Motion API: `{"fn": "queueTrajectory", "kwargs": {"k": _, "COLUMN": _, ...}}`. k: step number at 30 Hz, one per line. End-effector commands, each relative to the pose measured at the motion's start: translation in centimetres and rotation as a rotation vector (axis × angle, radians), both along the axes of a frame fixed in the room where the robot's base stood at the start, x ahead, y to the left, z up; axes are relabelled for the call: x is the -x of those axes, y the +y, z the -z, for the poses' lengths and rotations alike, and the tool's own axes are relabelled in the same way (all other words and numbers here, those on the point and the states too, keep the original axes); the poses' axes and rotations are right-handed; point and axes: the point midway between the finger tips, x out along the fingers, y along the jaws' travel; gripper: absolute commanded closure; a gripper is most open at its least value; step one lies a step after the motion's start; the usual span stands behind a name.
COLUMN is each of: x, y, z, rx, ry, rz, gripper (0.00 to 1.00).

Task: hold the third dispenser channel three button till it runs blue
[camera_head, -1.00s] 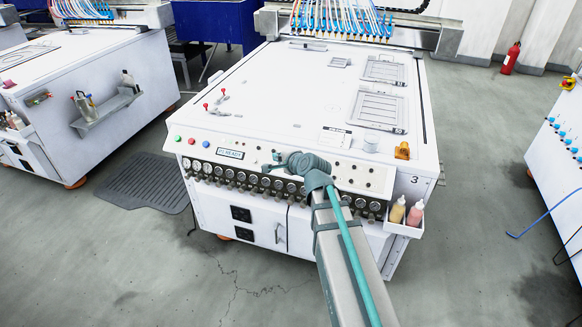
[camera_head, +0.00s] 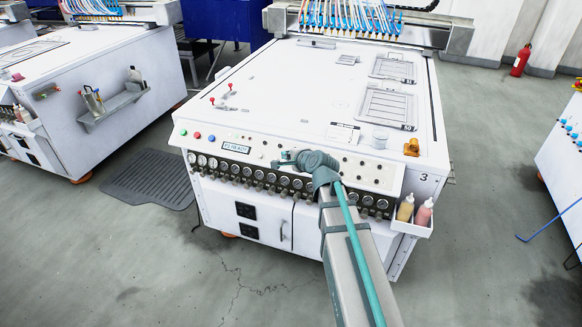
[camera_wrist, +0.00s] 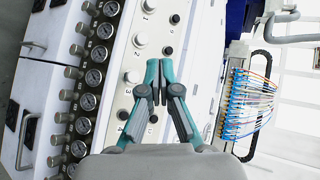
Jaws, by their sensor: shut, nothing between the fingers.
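The third dispenser (camera_head: 300,110) is a white cabinet marked 3, with a front control panel (camera_head: 345,170) above a row of gauges. My gripper (camera_head: 276,160) is in front of this panel, seen small in the head view. In the wrist view my gripper (camera_wrist: 159,68) is shut and empty, its teal fingertips over the panel between white knobs and black buttons. Numbers 1, 2 and 4 show beside the rows. The third row's white knob (camera_wrist: 132,77) shows left of the fingers. The third row's black button is hidden behind the fingers; contact cannot be told.
A display (camera_head: 236,147) and coloured buttons (camera_head: 197,135) sit at the panel's left. Gauges (camera_wrist: 96,76) line the panel's left side in the wrist view. Bottles (camera_head: 414,209) stand in a holder at the right corner. Another white cabinet (camera_head: 80,100) stands left.

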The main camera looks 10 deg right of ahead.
Motion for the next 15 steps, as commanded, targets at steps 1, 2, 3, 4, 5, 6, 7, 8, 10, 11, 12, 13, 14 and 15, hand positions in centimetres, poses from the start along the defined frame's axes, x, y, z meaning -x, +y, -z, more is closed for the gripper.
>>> {"fn": "queueTrajectory", "kwargs": {"k": 1, "x": -0.5, "y": -0.2, "z": 1.2, "rx": -0.001, "ry": 0.0, "rz": 0.0, "gripper": 1.0}}
{"fn": "queueTrajectory", "kwargs": {"k": 2, "x": -0.7, "y": -0.4, "z": 1.5, "rx": -0.001, "ry": 0.0, "rz": 0.0, "gripper": 1.0}}
{"fn": "queueTrajectory", "kwargs": {"k": 3, "x": -1.0, "y": -0.5, "z": 1.9, "rx": -0.001, "ry": 0.0, "rz": 0.0, "gripper": 1.0}}
{"fn": "queueTrajectory", "kwargs": {"k": 4, "x": -1.2, "y": -0.6, "z": 2.3, "rx": 0.0, "ry": 0.0, "rz": -0.001, "gripper": 1.0}}
{"fn": "queueTrajectory", "kwargs": {"k": 5, "x": -1.4, "y": -0.7, "z": 2.5, "rx": 0.0, "ry": 0.0, "rz": -0.001, "gripper": 1.0}}
{"fn": "queueTrajectory", "kwargs": {"k": 6, "x": -1.6, "y": -0.9, "z": 2.8, "rx": 0.0, "ry": 0.001, "rz": -0.001, "gripper": 1.0}}
{"fn": "queueTrajectory", "kwargs": {"k": 7, "x": -1.7, "y": -1.0, "z": 3.1, "rx": 0.0, "ry": 0.001, "rz": -0.001, "gripper": 1.0}}
{"fn": "queueTrajectory", "kwargs": {"k": 8, "x": -1.9, "y": -1.0, "z": 3.3, "rx": 0.0, "ry": 0.001, "rz": -0.001, "gripper": 1.0}}
{"fn": "queueTrajectory", "kwargs": {"k": 10, "x": -2.1, "y": -1.2, "z": 3.7, "rx": 0.0, "ry": 0.001, "rz": 0.0, "gripper": 1.0}}
{"fn": "queueTrajectory", "kwargs": {"k": 11, "x": -2.2, "y": -1.3, "z": 3.8, "rx": 0.0, "ry": 0.001, "rz": 0.0, "gripper": 1.0}}
{"fn": "queueTrajectory", "kwargs": {"k": 12, "x": -2.3, "y": -1.4, "z": 4.0, "rx": 0.0, "ry": 0.001, "rz": 0.0, "gripper": 1.0}}
{"fn": "queueTrajectory", "kwargs": {"k": 13, "x": -2.4, "y": -1.4, "z": 4.0, "rx": 0.0, "ry": 0.0, "rz": 0.0, "gripper": 1.0}}
{"fn": "queueTrajectory", "kwargs": {"k": 14, "x": -2.4, "y": -1.4, "z": 4.1, "rx": 0.0, "ry": 0.0, "rz": 0.0, "gripper": 1.0}}
{"fn": "queueTrajectory", "kwargs": {"k": 15, "x": -2.4, "y": -1.5, "z": 4.1, "rx": 0.0, "ry": 0.0, "rz": 0.0, "gripper": 1.0}}
